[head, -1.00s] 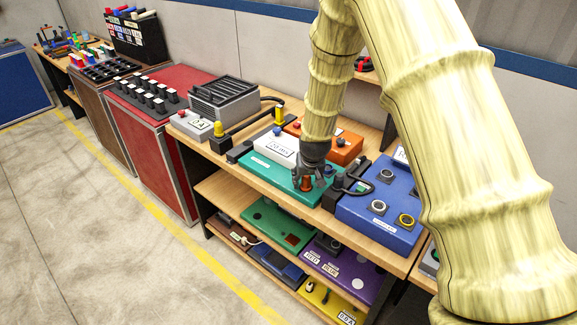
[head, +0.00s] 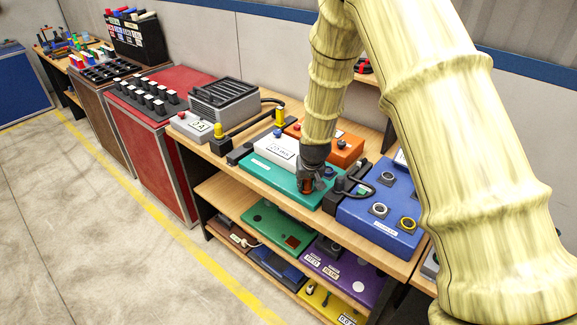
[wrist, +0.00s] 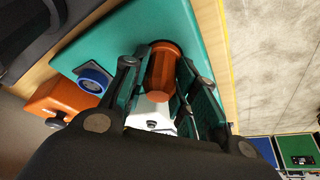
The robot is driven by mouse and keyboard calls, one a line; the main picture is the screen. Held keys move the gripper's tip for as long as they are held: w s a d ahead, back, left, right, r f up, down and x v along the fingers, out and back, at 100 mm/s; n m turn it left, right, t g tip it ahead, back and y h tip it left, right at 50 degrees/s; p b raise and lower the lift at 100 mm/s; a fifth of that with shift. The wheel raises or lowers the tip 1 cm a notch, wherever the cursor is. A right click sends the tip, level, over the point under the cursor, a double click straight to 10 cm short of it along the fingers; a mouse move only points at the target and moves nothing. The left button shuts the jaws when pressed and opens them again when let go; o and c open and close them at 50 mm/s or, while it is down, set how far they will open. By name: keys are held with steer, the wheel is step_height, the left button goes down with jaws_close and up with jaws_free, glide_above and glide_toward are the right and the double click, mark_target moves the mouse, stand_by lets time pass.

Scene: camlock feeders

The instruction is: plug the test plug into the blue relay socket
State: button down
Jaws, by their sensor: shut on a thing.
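My gripper (head: 308,186) is lowered over the teal box (head: 270,173) and its fingers are shut on an orange plug (head: 306,187). In the wrist view the plug (wrist: 162,70) sits between the two fingers, close against the teal surface; whether it is seated in something there is hidden. A blue-ringed round socket (wrist: 93,80) on a dark square plate lies on the same teal box, beside the gripper in the wrist view.
A blue box (head: 375,225) with several ringed sockets stands to the right. A white labelled box (head: 275,150) and an orange box (head: 347,150) lie behind the teal one. A black holder with a cable (head: 343,190) is close on the gripper's right. A lower shelf holds more boxes.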

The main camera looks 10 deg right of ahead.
steer(key=shift+w+r, duration=0.1)
steer(key=shift+r, duration=0.15)
steer(key=shift+r+p, duration=0.3)
steer(key=shift+r, duration=0.05)
steer(key=shift+w, duration=0.15)
steer(key=shift+s+r+p, duration=0.2)
steer(key=shift+r+p, duration=0.1)
steer(key=shift+r, duration=0.3)
steer(key=shift+w, duration=0.1)
steer(key=shift+r, duration=0.1)
steer(key=shift+r, duration=0.15)
steer(key=shift+r+p, duration=1.65)
steer(key=shift+r, duration=0.7)
